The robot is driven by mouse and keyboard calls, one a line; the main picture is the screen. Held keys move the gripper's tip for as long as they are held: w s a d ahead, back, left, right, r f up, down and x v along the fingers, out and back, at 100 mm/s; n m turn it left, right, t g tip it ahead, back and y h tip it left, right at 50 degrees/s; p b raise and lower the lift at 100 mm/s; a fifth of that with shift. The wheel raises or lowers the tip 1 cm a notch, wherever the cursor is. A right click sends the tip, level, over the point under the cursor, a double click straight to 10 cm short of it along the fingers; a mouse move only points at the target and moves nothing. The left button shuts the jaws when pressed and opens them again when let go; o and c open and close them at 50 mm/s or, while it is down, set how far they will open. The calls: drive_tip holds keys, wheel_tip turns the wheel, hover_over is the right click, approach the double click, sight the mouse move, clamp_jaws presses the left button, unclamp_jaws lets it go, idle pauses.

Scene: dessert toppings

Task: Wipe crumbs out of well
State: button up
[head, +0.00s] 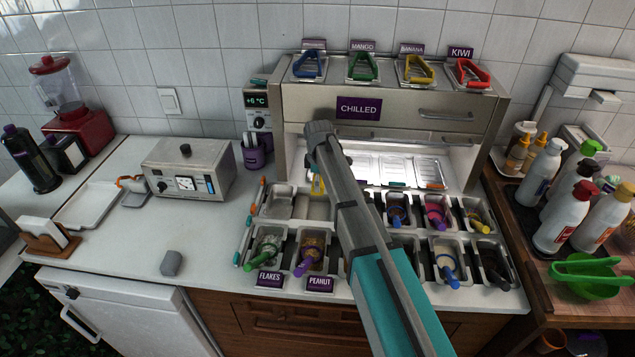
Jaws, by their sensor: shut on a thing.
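My arm reaches across the topping wells, its wrist end in front of the chilled unit. My gripper (317,172) is mostly hidden by the arm; it points down at a small yellow item (318,186), seemingly held just above the back row of wells. The item's shape is too small to tell. Below it is a pale, seemingly empty well (314,209); another empty-looking well (278,204) is to its left. I cannot make out crumbs in either. The flakes well (266,243) and peanut well (311,248) in the front row hold toppings and coloured-handled scoops.
Other wells with scoops stand to the right; my arm hides some middle ones. The chilled unit (292,115) rises behind. A grey block (172,263) and a metal appliance (187,168) are on the left counter. Bottles (565,220) and a green bowl (588,287) crowd the right.

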drive_tip(key=shift+f, duration=0.15)
drive_tip(key=b, duration=1.3)
approach(317, 213)
drive_tip(key=f, duration=0.1)
drive_tip(key=s+f, duration=0.1)
drive_tip(key=f, duration=0.1)
drive_tip(key=s+f, duration=0.1)
drive_tip(key=f, duration=0.1)
drive_tip(key=shift+s+d+f, duration=0.1)
drive_tip(key=shift+d+f, duration=0.05)
drive_tip(key=shift+d, duration=0.15)
drive_tip(key=shift+f+b, duration=0.5)
drive_tip(key=shift+f, duration=0.1)
idle(0.5)
drive_tip(key=shift+w+a+r, duration=0.1)
drive_tip(key=shift+w+a, duration=0.1)
drive_tip(key=shift+w, duration=0.4)
drive_tip(key=shift+w+a, duration=0.2)
drive_tip(key=shift+w, duration=0.35)
drive_tip(key=shift+s, duration=0.15)
drive_tip(key=shift+s, duration=2.15)
